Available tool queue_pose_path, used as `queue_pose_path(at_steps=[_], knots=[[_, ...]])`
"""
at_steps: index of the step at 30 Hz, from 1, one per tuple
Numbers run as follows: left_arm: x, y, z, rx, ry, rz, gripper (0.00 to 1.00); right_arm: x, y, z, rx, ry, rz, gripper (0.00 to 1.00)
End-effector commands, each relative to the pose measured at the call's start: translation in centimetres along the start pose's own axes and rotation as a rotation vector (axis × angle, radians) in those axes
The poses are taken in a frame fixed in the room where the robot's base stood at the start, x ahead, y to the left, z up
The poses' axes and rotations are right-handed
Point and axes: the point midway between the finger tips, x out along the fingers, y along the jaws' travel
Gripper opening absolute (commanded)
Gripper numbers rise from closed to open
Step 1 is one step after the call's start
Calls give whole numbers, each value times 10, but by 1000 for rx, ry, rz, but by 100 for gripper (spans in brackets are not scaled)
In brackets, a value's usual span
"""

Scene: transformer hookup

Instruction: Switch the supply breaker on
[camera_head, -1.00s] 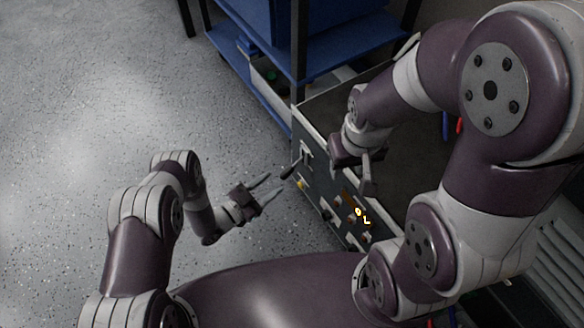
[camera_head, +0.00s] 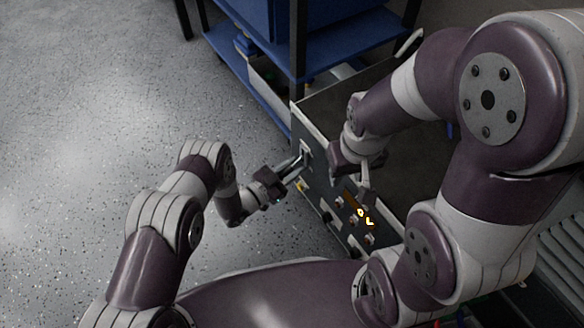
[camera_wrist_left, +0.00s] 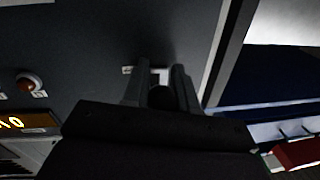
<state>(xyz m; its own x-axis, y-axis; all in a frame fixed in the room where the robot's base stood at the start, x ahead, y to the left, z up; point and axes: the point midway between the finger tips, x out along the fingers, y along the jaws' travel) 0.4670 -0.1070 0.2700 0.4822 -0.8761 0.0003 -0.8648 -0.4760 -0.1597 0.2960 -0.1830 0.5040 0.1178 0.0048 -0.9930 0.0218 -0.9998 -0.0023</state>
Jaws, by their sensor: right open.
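The supply breaker (camera_head: 305,150) is on the dark front panel (camera_head: 318,180) of the cabinet, near its far end. My left gripper (camera_head: 298,163) is at the breaker, its fingers pointing at the panel. In the left wrist view my left gripper (camera_wrist_left: 160,85) has its two fingers on either side of the dark rounded end of the breaker's lever (camera_wrist_left: 160,97). A pale plate shows behind it. Whether the fingers press on the lever cannot be told. My right gripper (camera_head: 366,180) is open and empty, above the cabinet's near front edge.
A lit yellow display (camera_head: 364,216) and several knobs sit on the panel nearer to me. A red-brown knob (camera_wrist_left: 30,82) shows in the left wrist view. A blue shelf rack (camera_head: 330,45) stands behind the cabinet. The floor to the left is clear.

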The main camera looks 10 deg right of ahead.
Motion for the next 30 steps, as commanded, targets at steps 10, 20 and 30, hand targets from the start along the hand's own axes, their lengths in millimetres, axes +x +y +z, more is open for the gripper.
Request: queue_pose_path(at_steps=[10, 20, 30], knots=[[-1, -1, -5, 4, -32, 6, 0, -10, 0, -1, 0, 0, 0, 43], [-9, -4, -21, 27, -242, 40, 0, -58, 0, -7, 0, 0, 0, 43], [-16, -7, -35, 65, -556, 92, 0, -108, 0, -13, 0, 0, 0, 43]])
